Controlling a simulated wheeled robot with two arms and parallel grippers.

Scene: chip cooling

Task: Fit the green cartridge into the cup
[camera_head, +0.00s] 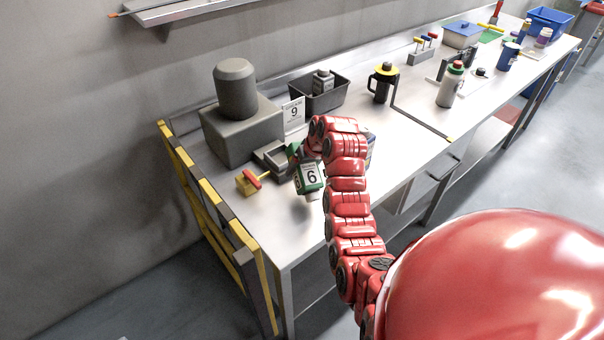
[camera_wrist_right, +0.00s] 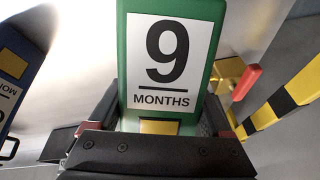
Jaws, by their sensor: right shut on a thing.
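The green cartridge (camera_head: 308,181) has a white label whose digit looks like a 6 in the head view. In the wrist view the cartridge (camera_wrist_right: 133,50) reads "9 MONTHS". My right gripper (camera_head: 297,152) is shut on it and holds it tilted, pale end down, by the near edge of the bench; it also shows in the wrist view (camera_wrist_right: 165,112). A grey block-shaped holder (camera_head: 271,158), possibly the cup, lies just left of the gripper at the foot of a grey machine (camera_head: 238,125). The cartridge appears apart from it. My left gripper is out of view.
A yellow clamp (camera_head: 243,186) with a red handle (camera_wrist_right: 245,82) stands left of the cartridge. A blue labelled cartridge (camera_wrist_right: 12,65) is on the other side. A sign with a 9 (camera_head: 293,112) and a dark bin (camera_head: 325,98) stand behind. The left bench end has a striped yellow-black frame (camera_head: 205,198).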

